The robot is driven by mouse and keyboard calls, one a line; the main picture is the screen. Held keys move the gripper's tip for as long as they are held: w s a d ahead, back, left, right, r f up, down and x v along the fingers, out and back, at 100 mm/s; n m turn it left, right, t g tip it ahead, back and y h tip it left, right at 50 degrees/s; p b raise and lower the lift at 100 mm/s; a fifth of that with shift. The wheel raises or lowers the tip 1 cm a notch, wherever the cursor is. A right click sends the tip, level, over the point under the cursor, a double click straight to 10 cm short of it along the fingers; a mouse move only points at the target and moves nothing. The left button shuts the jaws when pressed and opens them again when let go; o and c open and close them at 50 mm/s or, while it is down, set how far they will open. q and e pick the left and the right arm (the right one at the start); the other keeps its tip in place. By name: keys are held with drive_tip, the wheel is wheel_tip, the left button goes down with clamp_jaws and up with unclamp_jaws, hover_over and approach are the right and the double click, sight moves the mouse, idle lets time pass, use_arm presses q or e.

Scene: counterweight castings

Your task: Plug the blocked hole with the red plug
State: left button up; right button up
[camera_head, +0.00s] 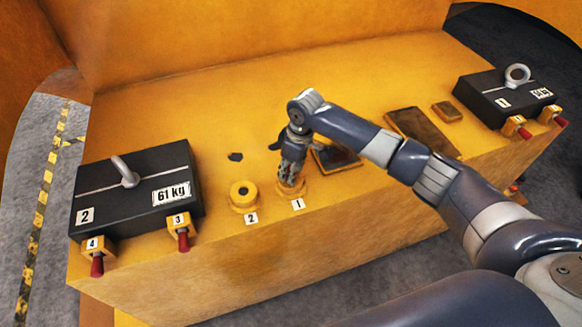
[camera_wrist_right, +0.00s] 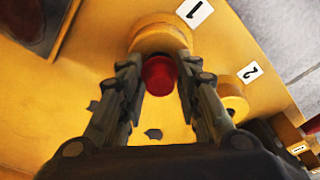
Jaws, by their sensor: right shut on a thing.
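My right gripper (camera_head: 291,182) points down over the round yellow boss labelled 1 (camera_head: 290,193). In the wrist view, its fingers (camera_wrist_right: 158,80) are closed around a red plug (camera_wrist_right: 159,72). The plug appears against the near edge of boss 1 (camera_wrist_right: 160,36); I cannot tell whether it touches it. The hole of boss 1 is hidden. The yellow boss labelled 2 (camera_head: 243,195) stands to the left in the head view, with a dark hole in its top. It also shows in the wrist view (camera_wrist_right: 233,100). My left gripper is not in view.
A black 61 kg casting (camera_head: 137,190) lies at the left, another black casting (camera_head: 507,95) at the right. Several red-handled pins (camera_head: 183,238) line the front edge. Dark recessed openings (camera_head: 422,130) and a dark patch (camera_head: 236,157) mark the yellow top.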

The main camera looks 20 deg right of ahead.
drive_tip(key=shift+f, duration=0.45)
drive_tip(key=o, duration=0.9)
drive_tip(key=shift+o, duration=0.2)
wheel_tip(320, 180, up, 12)
drive_tip(key=s+d, duration=0.1)
drive_tip(key=shift+s+d, duration=0.15)
drive_tip(key=shift+f, duration=0.2)
